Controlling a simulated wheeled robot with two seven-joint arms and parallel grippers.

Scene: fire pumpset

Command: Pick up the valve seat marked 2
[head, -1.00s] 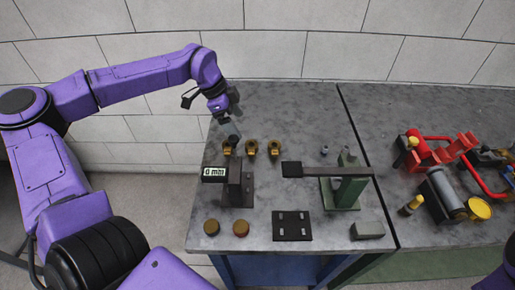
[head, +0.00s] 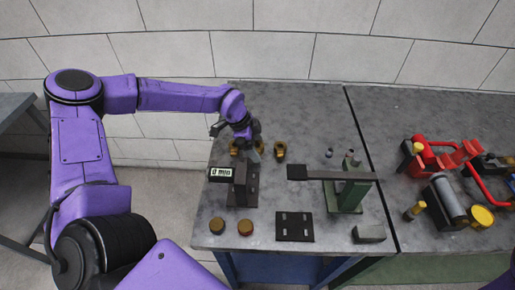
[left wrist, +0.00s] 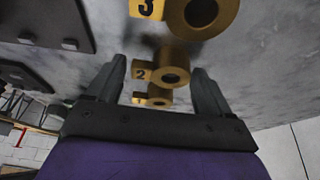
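Three brass valve seats with yellow number tags stand in a row on the grey bench. In the left wrist view, the valve seat marked 2 (left wrist: 172,72) lies between the fingers of my left gripper (left wrist: 158,70), with small gaps at both sides. The valve seat marked 3 (left wrist: 205,14) is at the top of that view. The third seat (left wrist: 155,97) is beyond seat 2, its number unreadable. In the head view my left gripper (head: 253,154) is over the middle of the row and largely hides the middle seat. The right gripper is not in view.
A gauge stand with a "0 mm" display (head: 221,173) stands close in front of the seats. A green press (head: 350,190) with a long arm is to the right.

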